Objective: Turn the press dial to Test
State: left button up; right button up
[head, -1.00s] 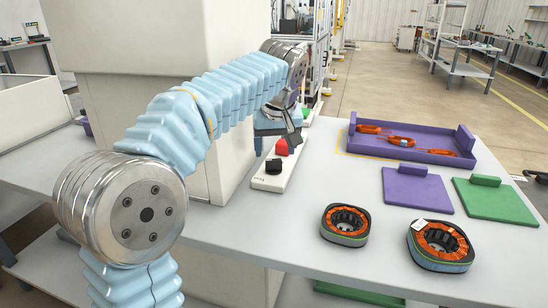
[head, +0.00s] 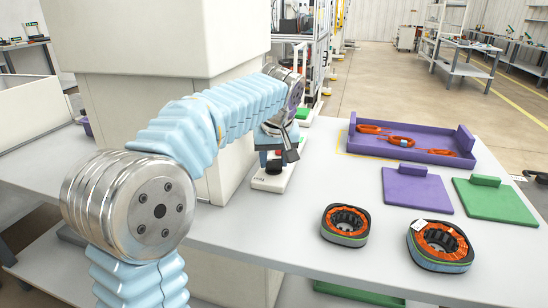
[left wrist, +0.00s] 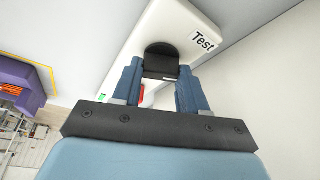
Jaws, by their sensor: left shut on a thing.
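The press control box (head: 268,183) is a small white panel on the table beside the big cream press housing. In the left wrist view the box (left wrist: 160,25) carries a printed "Test" label (left wrist: 204,42) beside a black dial (left wrist: 161,58). My left gripper (left wrist: 160,75) is shut on the dial, with one blue-grey finger on each side of it. In the head view my left gripper (head: 276,160) reaches down over the box and hides much of the dial. A red part (left wrist: 141,95) of the box shows between the fingers. My right gripper is not in view.
A purple tray (head: 462,140) with several orange coils lies at the back right. A purple plate (head: 415,195) and a green plate (head: 505,205) lie in front of it. Two wound stator rings (head: 345,240) and (head: 440,262) stand near the front edge.

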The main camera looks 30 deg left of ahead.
pick_arm(q)
jog(key=shift+n, duration=0.4)
jog(key=shift+w+d+n+g+y, duration=0.1)
jog(key=shift+n+g+y, duration=0.3)
jog(key=shift+n, duration=0.85)
jog(key=shift+n+g+y, duration=0.3)
jog(key=shift+n+g, duration=0.1)
jog(key=shift+n, duration=0.85)
jog(key=o, duration=1.1)
jog(key=shift+c, duration=0.2)
jog(key=v, duration=1.3)
jog(key=shift+r, duration=0.4)
jog(key=shift+d, duration=0.15)
